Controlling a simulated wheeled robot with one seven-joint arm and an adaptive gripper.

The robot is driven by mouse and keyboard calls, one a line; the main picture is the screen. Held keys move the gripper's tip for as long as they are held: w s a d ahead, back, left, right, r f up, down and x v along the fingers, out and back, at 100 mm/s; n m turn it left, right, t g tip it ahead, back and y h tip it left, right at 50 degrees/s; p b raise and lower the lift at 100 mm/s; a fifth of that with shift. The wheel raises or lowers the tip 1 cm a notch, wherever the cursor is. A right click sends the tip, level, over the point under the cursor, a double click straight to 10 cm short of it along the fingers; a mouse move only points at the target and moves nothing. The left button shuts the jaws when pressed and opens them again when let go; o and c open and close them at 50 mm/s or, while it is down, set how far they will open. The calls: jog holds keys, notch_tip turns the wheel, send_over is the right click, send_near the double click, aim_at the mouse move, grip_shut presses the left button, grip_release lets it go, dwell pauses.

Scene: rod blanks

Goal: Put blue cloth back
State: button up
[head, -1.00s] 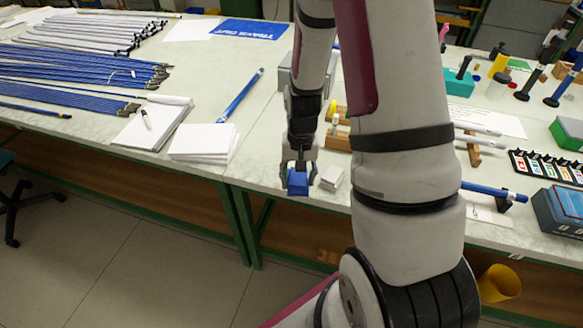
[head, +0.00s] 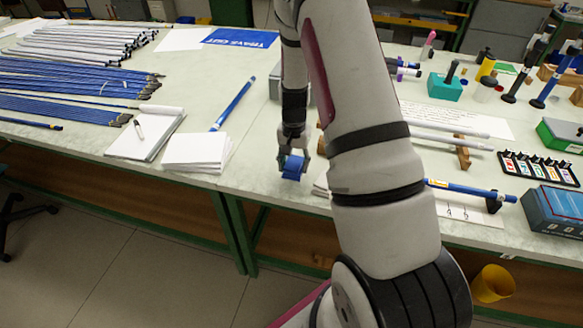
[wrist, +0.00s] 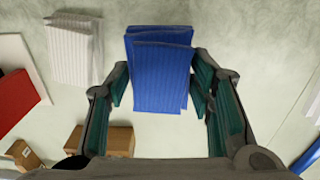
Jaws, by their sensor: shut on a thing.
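The blue cloth (head: 291,169) is a small folded pad near the front edge of the table. In the wrist view the blue cloth (wrist: 160,78) shows as ribbed, stacked layers between the fingers. My gripper (head: 294,164) is shut on it, with a finger at each side; it also shows in the wrist view (wrist: 160,92). I cannot tell whether the cloth touches the table. A folded white cloth (wrist: 73,50) lies to its left in the wrist view, apart from it. In the head view my arm hides most of that area.
A stack of white paper (head: 195,152), a notepad (head: 145,137) and a blue rod (head: 233,103) lie left of my gripper. Wooden blocks (wrist: 103,140) show in the wrist view. A blue-grey box (head: 553,213) stands at the right. Bare tabletop surrounds the cloth.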

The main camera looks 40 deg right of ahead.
aim_at(291, 167)
jog(key=shift+w+d, duration=0.15)
jog(key=shift+w, duration=0.45)
jog(key=shift+w+f, duration=0.25)
jog(key=shift+f, duration=0.1)
jog(key=shift+f+p, duration=0.35)
jog(key=shift+f, duration=1.1)
jog(key=shift+f, duration=0.1)
jog(key=o, duration=1.1)
